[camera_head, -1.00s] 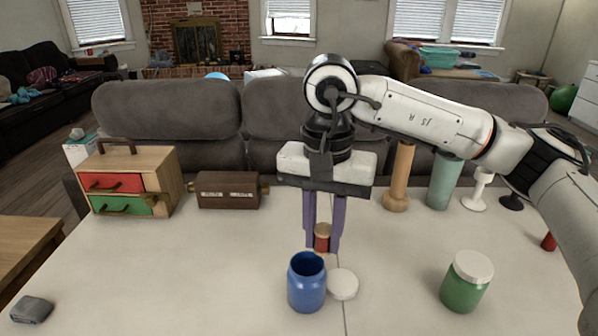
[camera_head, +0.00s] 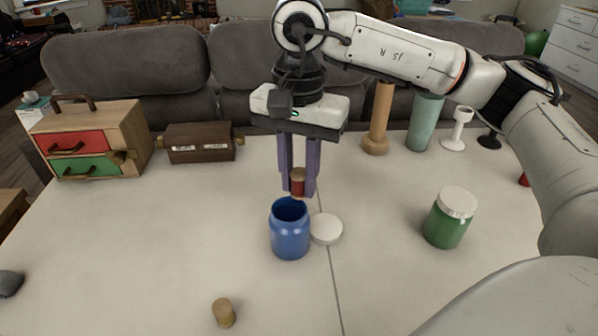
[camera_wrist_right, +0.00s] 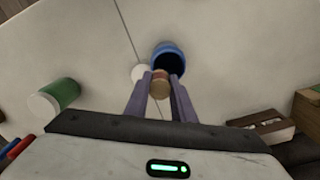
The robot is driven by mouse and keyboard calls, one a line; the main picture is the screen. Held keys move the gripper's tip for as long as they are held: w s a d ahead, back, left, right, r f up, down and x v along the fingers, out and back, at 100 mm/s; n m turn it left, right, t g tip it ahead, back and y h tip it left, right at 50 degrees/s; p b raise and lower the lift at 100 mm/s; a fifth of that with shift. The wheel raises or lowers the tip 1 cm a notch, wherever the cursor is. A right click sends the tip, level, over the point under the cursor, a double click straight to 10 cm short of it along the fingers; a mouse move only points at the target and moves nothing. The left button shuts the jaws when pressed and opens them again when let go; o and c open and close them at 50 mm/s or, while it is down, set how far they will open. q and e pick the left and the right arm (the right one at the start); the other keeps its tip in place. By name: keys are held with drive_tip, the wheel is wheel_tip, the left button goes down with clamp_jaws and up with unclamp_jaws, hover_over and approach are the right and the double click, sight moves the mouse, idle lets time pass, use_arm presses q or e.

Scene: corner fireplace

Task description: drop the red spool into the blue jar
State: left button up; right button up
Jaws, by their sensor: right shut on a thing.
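The red spool (camera_head: 298,184), with tan ends, is held between the purple fingers of my right gripper (camera_head: 298,186). The gripper points down and is shut on the spool, just behind and above the blue jar's rim. The blue jar (camera_head: 290,236) stands upright and open on the table, with a white lid (camera_head: 326,228) lying flat beside it. In the right wrist view the spool's tan end (camera_wrist_right: 160,86) shows between the fingertips, close to the mouth of the blue jar (camera_wrist_right: 168,48). My left gripper is not in view.
A green jar (camera_head: 447,222) with a white lid stands to the right. A tan spool (camera_head: 223,312) stands at the front. A small drawer cabinet (camera_head: 92,140) and a brown box (camera_head: 198,143) are at the back left. A tan post (camera_head: 378,120) and a teal cylinder (camera_head: 424,122) stand behind.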

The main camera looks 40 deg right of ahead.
sight(299, 174)
drive_tip(key=o, duration=1.1)
drive_tip(key=shift+c, duration=0.2)
drive_tip(key=shift+r, duration=0.3)
wheel_tip(299, 174, up, 10)
drive_tip(key=shift+f+p, duration=0.1)
drive_tip(key=shift+p, duration=0.85)
